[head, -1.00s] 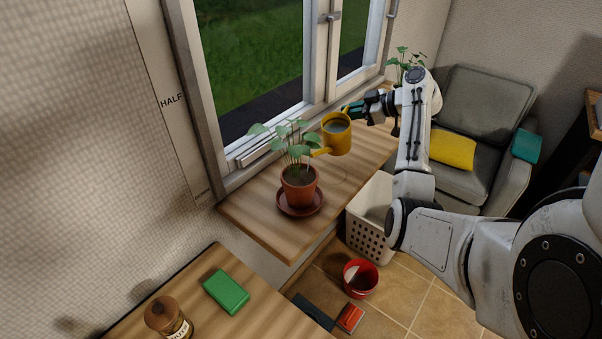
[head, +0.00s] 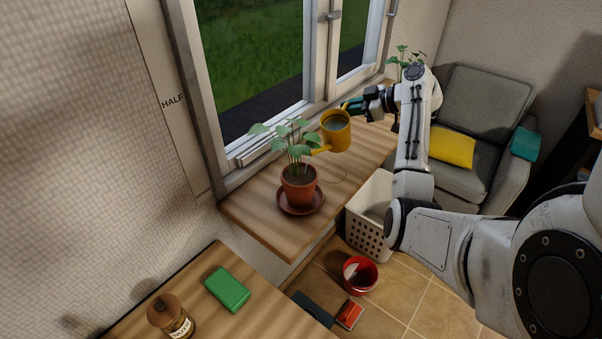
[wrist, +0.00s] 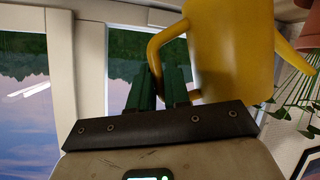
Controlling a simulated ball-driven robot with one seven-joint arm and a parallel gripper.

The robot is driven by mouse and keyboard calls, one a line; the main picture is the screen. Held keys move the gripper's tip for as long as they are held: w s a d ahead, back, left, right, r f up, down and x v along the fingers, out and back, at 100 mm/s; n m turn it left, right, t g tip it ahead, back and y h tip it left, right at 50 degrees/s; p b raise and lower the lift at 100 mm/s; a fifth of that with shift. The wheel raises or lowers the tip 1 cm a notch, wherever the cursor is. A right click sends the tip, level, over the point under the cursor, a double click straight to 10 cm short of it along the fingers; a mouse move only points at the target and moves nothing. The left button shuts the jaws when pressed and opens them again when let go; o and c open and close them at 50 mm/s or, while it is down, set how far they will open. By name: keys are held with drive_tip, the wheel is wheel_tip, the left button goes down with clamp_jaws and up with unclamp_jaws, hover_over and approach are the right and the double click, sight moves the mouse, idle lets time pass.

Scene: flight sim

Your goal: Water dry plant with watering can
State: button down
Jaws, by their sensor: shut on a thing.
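The yellow watering can (head: 337,138) is held in the air over the wooden sill, its open top showing dark contents. Its spout points left, close to the plant's leaves and over the pot's right side. My gripper (head: 352,106) is shut on the can's handle; the wrist view shows the green fingers (wrist: 160,92) at the handle beside the yellow body (wrist: 235,45). A green-leaved plant (head: 291,136) stands upright in a terracotta pot (head: 298,191) with dark soil, on a reddish saucer (head: 301,208). Pot and leaves also show at the wrist view's right edge.
The window (head: 262,65) lies directly behind the sill (head: 265,225). Another plant (head: 404,55) stands at the sill's far end. Below are a white basket (head: 366,230) and a red bucket (head: 360,275). A green box (head: 227,289) and a jar (head: 172,316) stand on the near table.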

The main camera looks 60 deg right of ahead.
drive_tip(key=shift+a+r+p, duration=0.25)
drive_tip(key=shift+r+p, duration=0.1)
drive_tip(key=shift+r, duration=0.2)
idle(1.3)
drive_tip(key=shift+m+y, duration=0.7)
drive_tip(key=shift+m, duration=0.1)
drive_tip(key=d+f+b, duration=0.1)
drive_tip(key=f+b, duration=0.1)
drive_tip(key=d+f+b, duration=0.1)
drive_tip(key=f+b, duration=0.1)
drive_tip(key=d+f+b, duration=0.1)
drive_tip(key=f+b, duration=0.1)
drive_tip(key=f, duration=0.1)
drive_tip(key=shift+s, duration=0.15)
drive_tip(key=shift+d+f+m+t+b, duration=0.35)
drive_tip(key=shift+f+b, duration=0.15)
drive_tip(key=shift+b, duration=0.3)
drive_tip(key=shift+r+p, duration=0.9)
drive_tip(key=shift+r, duration=1)
